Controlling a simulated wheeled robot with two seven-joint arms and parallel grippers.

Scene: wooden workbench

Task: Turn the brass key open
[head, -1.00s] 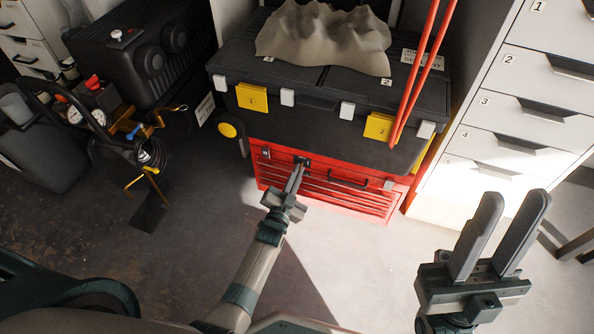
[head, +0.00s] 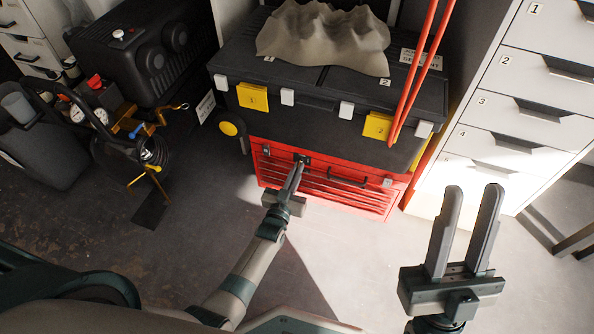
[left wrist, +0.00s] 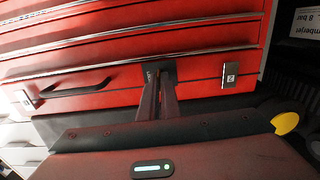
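No brass key can be made out; the spot at my left fingertips is small and dark. My left gripper (head: 299,165) reaches the upper front of the red drawer chest (head: 333,197), at a small dark lock plate (head: 304,158). In the left wrist view its two fingers (left wrist: 160,76) point at the chest front, close together with a narrow gap, their tips at the dark plate. Whether they hold anything is hidden. My right gripper (head: 473,188) is open and empty, in front of the white drawers, apart from the chest.
A black toolbox (head: 310,128) with yellow latches sits on the red chest, with a grey terrain-like lump (head: 325,38) on top. Red poles (head: 418,75) lean at its right. White numbered drawers (head: 520,95) stand at right. The floor in front is clear.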

